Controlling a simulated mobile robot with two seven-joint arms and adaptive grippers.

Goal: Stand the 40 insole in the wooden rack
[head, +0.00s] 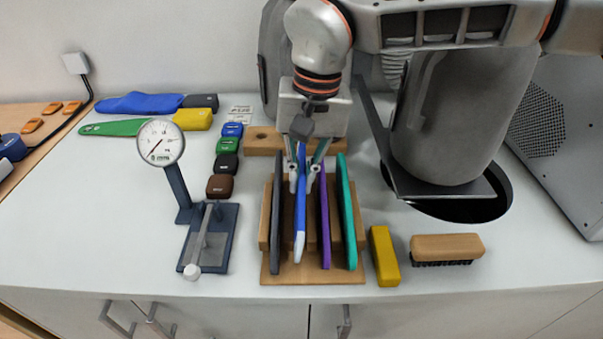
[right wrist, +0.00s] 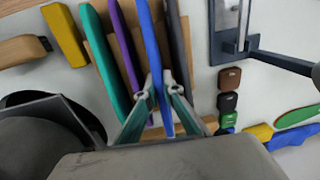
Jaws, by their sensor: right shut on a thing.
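The wooden rack (head: 338,279) stands at the front middle of the counter. A blue insole (head: 300,215) with a pale front tip stands upright in it, between a dark grey insole (head: 276,212) and a purple insole (head: 324,222). A teal insole (head: 347,212) stands in the rack at the right. My right gripper (head: 302,180) is shut on the blue insole near its back end; the hold also shows in the right wrist view (right wrist: 160,90). No size number can be read on any insole. My left gripper is not in view.
A dial gauge (head: 161,142) on a stand is left of the rack. A yellow block (head: 384,256) and a brush (head: 446,247) lie to the right. Small coloured blocks (head: 227,160) are behind left, with green and blue insoles (head: 113,128) farther left. A round counter opening (head: 470,205) is right.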

